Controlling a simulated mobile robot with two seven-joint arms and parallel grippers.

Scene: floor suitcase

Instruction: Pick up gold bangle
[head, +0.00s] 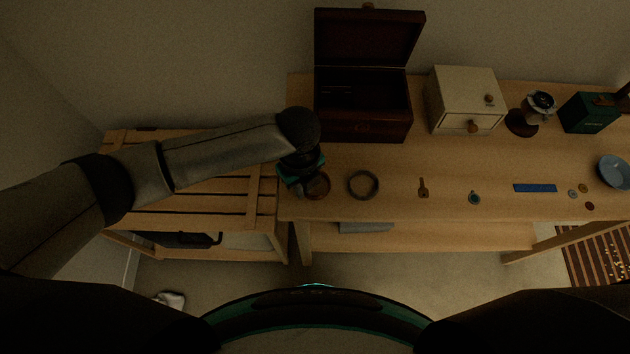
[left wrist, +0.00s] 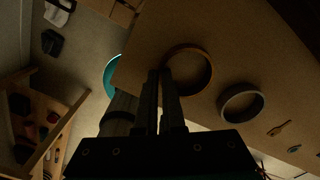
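The gold bangle (head: 324,192) looks brownish in the dim light and is at the left end of the wooden table, near its front edge. My left gripper (head: 300,188) comes down at the bangle's left side. In the left wrist view, its two fingers (left wrist: 161,72) are close together with the left rim of the gold bangle (left wrist: 207,67) at their tips; they look shut on that rim. I cannot tell any clear lift off the table. My right gripper is not in view.
A grey bangle (head: 363,197) lies just right of the gold one. Further right are a small brown key-like piece (head: 423,188), a ring (head: 474,198) and a blue strip (head: 535,188). An open dark wooden box (head: 365,127) and a cream drawer box (head: 463,90) stand behind. A slatted bench (head: 200,216) is left.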

